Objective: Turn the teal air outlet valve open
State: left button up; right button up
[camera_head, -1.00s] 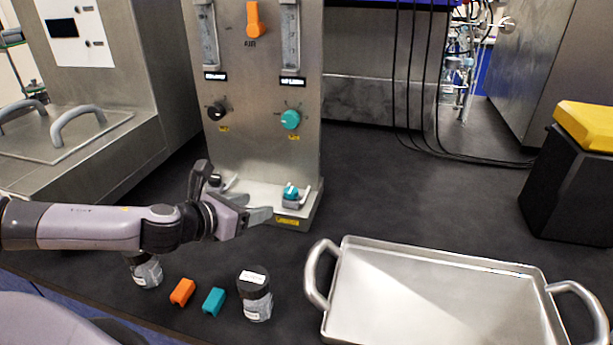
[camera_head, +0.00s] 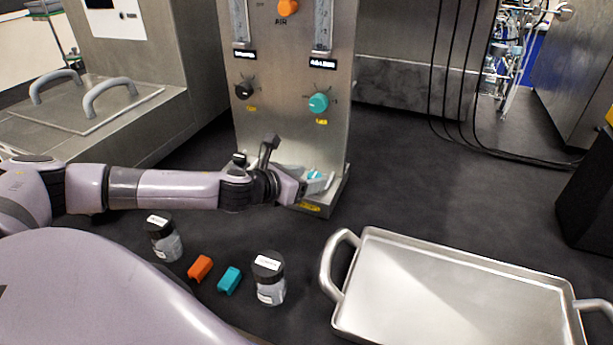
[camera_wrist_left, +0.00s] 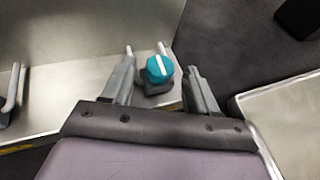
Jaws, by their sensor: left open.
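The teal air outlet valve (camera_head: 314,175) sits low on the base of the steel panel, partly hidden by my gripper in the head view. In the left wrist view the valve (camera_wrist_left: 157,70) is a round teal knob with a white pointer line, on a dark body. My left gripper (camera_head: 322,184) is at the valve. In the left wrist view its open fingers (camera_wrist_left: 162,66) stand one on each side of the knob, with a visible gap on both sides. Contact is not seen. My right gripper is in neither view.
The steel panel (camera_head: 290,135) carries a black knob (camera_head: 244,90) and another teal knob (camera_head: 318,103) above. Two dark-lidded jars (camera_head: 269,280), an orange block (camera_head: 200,268) and a teal block (camera_head: 229,280) lie in front. A metal tray (camera_head: 362,300) is at right.

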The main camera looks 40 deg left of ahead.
pick_arm(q)
jog(key=shift+w, duration=0.2)
jog(key=c, duration=1)
jog(key=shift+c, duration=0.2)
